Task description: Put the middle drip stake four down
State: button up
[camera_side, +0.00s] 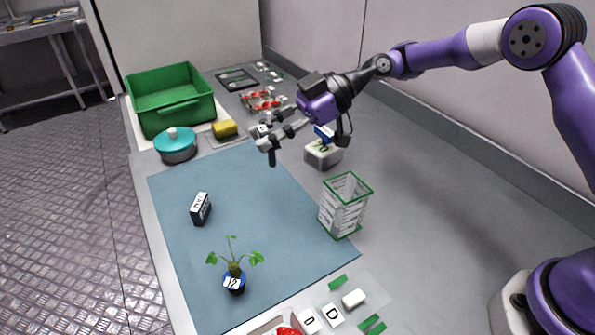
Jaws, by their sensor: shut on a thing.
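My gripper (268,138) is above the far right part of the blue mat (180,248), with its fingers pointing to the left. It is shut on a small dark upright piece (272,158), which looks like a drip stake and hangs clear of the mat. A seedling (235,257) in a small dark pot with a blue and white label (234,283) stands near the front of the mat. No numbers on stakes are readable.
A green-edged open basket (343,205) stands at the mat's right edge. A black labelled block (200,208) is on the mat's left. A teal-lidded pot (175,144), yellow sponge (225,129), green crate (171,113) and red-berry rack (263,101) are behind. The mat's middle is clear.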

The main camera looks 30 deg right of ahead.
jog(key=s+d+f+m+t+h, duration=0.1)
jog(key=s+d+m+t+h, duration=0.2)
jog(key=d, duration=0.7)
jog(key=s+d+f+m+t+h, duration=0.1)
jog(key=s+d+f+m+t, duration=0.2)
jog(key=d, duration=0.6)
jog(key=shift+m+t, duration=0.6)
jog(key=shift+t, duration=0.1)
jog(key=shift+f, duration=2.7)
jog(key=shift+f, duration=0.15)
jog(key=o, duration=0.8)
